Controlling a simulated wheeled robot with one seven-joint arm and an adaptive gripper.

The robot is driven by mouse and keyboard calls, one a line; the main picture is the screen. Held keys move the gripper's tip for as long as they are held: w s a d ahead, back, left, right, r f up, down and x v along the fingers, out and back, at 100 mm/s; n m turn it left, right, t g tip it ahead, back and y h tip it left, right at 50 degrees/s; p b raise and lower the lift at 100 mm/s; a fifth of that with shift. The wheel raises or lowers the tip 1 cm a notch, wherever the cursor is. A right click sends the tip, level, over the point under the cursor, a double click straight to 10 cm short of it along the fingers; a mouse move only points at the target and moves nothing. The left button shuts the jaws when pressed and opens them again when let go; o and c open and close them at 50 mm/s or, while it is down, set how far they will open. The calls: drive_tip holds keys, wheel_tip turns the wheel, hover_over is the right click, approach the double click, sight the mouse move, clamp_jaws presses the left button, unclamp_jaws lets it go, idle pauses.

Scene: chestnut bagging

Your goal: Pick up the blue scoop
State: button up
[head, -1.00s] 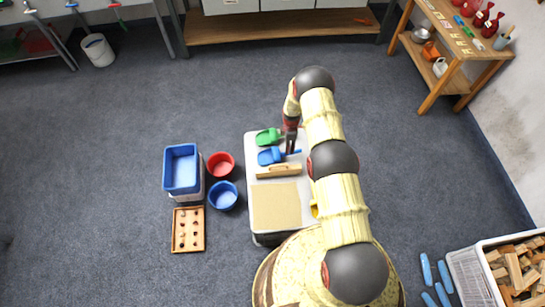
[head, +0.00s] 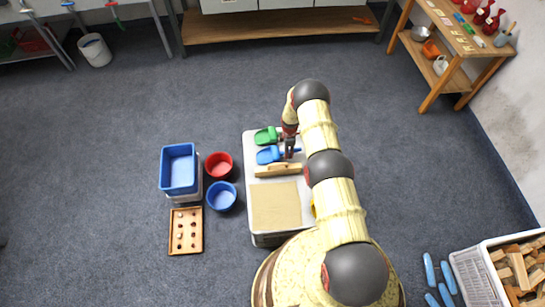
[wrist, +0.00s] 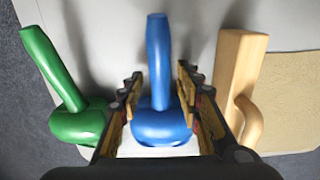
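The blue scoop (head: 268,155) lies on the light-topped surface in front of my base, between the green scoop and a wooden block with a handle. In the wrist view its blue handle (wrist: 159,60) points away from me, between the two fingers. My gripper (wrist: 158,95) is open around the scoop, one finger on each side. A gap shows on the left of the handle; on the right the finger is close, and I cannot tell whether it touches. In the head view my gripper (head: 290,150) is over the handle end.
The green scoop (head: 267,135) lies close by on one side, the wooden handled block (head: 277,171) on the other. A tan board (head: 275,206) covers the near part of the top. Blue and red tubs (head: 219,165) stand on the floor to the left.

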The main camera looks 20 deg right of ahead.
clamp_jaws()
idle(0.6)
